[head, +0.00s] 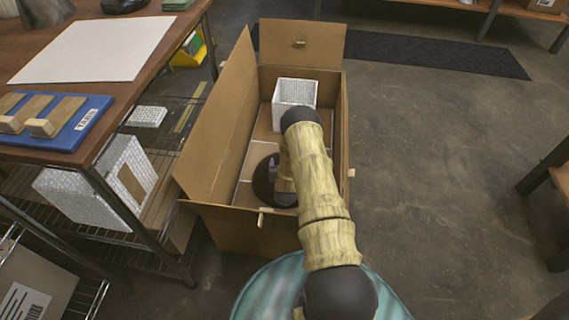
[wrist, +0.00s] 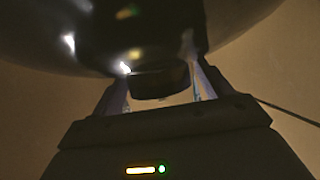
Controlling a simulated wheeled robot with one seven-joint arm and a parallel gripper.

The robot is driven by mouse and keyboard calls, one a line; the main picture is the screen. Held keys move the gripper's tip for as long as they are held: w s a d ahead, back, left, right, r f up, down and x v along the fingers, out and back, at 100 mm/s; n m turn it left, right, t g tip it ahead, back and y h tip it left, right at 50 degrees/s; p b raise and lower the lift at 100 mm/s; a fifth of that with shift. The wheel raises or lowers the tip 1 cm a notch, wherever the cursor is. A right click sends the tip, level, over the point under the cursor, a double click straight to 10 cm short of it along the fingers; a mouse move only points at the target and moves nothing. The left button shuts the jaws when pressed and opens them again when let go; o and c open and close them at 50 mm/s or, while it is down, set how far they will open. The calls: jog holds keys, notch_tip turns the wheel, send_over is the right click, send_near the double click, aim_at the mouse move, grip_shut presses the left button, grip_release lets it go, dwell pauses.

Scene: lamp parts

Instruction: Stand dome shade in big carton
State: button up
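The big carton (head: 225,120) stands open on the floor with its flaps raised. A dark, glossy dome shade (head: 263,180) is inside it at the near end, partly hidden by my arm in the head view. In the wrist view the dome shade (wrist: 240,22) fills the top, with its narrow neck between the fingers of my gripper (wrist: 160,88). The fingers look closed on the neck. I cannot tell whether the shade touches the carton's floor.
A white textured box (head: 294,92) stands at the carton's far end. A wooden table (head: 150,85) with wire shelves below is close on the left. Open floor (head: 440,150) lies to the right.

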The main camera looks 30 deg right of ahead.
jog(key=shift+s+a+r, duration=0.1)
jog(key=shift+s+r, duration=0.05)
jog(key=shift+r, duration=0.15)
jog(key=p+v, duration=0.4)
jog(key=v, duration=0.2)
jog(key=shift+r, duration=0.15)
jog(key=shift+s+a, duration=0.2)
jog(key=shift+s, duration=0.25)
jog(key=shift+r, duration=0.1)
